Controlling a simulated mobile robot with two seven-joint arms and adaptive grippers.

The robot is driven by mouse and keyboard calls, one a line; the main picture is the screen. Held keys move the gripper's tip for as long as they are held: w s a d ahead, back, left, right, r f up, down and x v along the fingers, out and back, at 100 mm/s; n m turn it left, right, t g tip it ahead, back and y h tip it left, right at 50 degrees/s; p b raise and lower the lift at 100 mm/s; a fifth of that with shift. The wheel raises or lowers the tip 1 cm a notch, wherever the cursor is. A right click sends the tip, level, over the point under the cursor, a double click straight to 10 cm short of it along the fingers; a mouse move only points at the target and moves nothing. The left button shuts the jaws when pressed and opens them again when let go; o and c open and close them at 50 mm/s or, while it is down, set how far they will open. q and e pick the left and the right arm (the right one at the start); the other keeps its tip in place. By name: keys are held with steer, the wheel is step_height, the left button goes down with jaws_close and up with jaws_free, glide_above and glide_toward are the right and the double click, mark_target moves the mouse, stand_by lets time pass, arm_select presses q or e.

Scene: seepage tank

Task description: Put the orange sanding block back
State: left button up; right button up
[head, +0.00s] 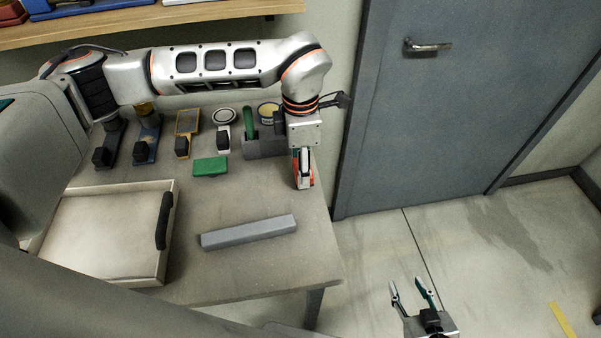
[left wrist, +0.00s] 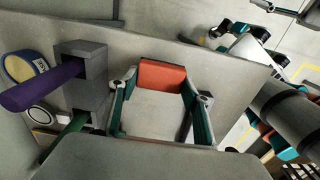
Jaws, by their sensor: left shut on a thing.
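The orange sanding block (left wrist: 162,75) is between the two fingers of my left gripper (left wrist: 160,88) in the left wrist view. In the head view this gripper (head: 303,178) points down at the right end of the workbench, shut on the block, whose orange edge (head: 311,177) shows beside a finger. I cannot tell whether the block touches the bench top. A grey holder (head: 262,147) stands just left of the gripper; it also shows in the left wrist view (left wrist: 88,62). My right gripper (head: 412,293) is open and empty over the floor beyond the bench.
A green block (head: 210,167) and a long grey bar (head: 248,232) lie on the bench (head: 190,275). A shallow white tray (head: 105,235) stands at the left. A shelf (head: 150,28) hangs above; a door (head: 450,110) is at right.

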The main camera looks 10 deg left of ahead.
arm_select(q)
steer(key=shift+f, duration=1.85)
steer(key=shift+f, duration=0.15)
steer(key=o, duration=1.2)
step_height(320, 180, up, 11)
steer(key=shift+r+b, duration=0.15)
steer(key=shift+b, duration=0.4)
steer(key=shift+r, duration=0.55)
